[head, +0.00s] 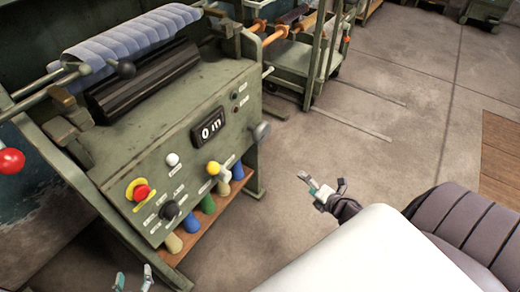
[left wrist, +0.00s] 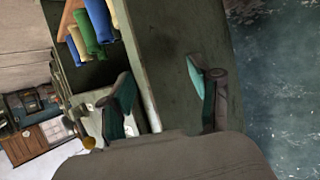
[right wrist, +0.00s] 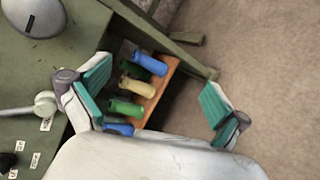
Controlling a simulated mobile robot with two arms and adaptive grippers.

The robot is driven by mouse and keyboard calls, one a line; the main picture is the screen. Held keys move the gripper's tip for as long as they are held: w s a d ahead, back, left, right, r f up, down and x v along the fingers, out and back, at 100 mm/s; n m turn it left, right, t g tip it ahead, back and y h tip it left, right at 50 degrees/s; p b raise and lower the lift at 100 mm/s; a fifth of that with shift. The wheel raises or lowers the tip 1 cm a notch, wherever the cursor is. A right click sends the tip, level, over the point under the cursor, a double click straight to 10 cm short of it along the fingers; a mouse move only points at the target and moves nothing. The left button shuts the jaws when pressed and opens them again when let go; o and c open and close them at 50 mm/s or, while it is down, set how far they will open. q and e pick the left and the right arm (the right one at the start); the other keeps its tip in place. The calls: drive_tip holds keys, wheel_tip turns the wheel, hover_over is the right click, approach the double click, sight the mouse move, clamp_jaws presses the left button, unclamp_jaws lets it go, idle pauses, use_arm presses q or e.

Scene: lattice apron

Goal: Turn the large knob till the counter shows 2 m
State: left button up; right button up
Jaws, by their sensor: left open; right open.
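The counter (head: 209,126) on the green machine's sloping front panel reads 0 m. A smaller black knob (head: 168,210) sits low on the panel. My right gripper (head: 321,184) is open and empty over the floor, right of the machine and apart from the grey knob. My left gripper (head: 133,279) is open and empty at the bottom edge of the head view, below the panel's lower left.
The panel also carries a red-and-yellow button (head: 139,191), a white knob (head: 172,159) and a yellow-tipped lever (head: 213,168). Several coloured rolls (right wrist: 137,87) lie on a wooden shelf below. A green cart (head: 300,60) stands behind. The floor to the right is clear.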

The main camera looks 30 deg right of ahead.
drive_tip(key=w+r+n+t+y+b, duration=0.3)
drive_tip(key=w+r+n+b, duration=0.15)
drive_tip(key=r+n, duration=0.35)
drive_tip(key=n+y+b, duration=0.4)
drive_tip(key=n+b, duration=0.1)
drive_tip(key=n, duration=0.7)
approach(265, 134)
drive_tip(key=x, duration=0.9)
drive_tip(key=shift+w+a+b, duration=0.1)
drive_tip(key=shift+w+b, duration=0.2)
drive_tip(key=shift+w, duration=0.05)
use_arm(q)
drive_tip(key=s+r+t+h, duration=0.3)
drive_tip(key=r+t, duration=0.8)
drive_tip(key=r, duration=1.6)
drive_tip(key=shift+s+d+r, duration=0.2)
drive_tip(key=shift+d, duration=0.1)
use_arm(e)
drive_tip(key=shift+w+a, duration=0.3)
drive_tip(key=shift+w, duration=0.35)
drive_tip(key=shift+c, duration=0.3)
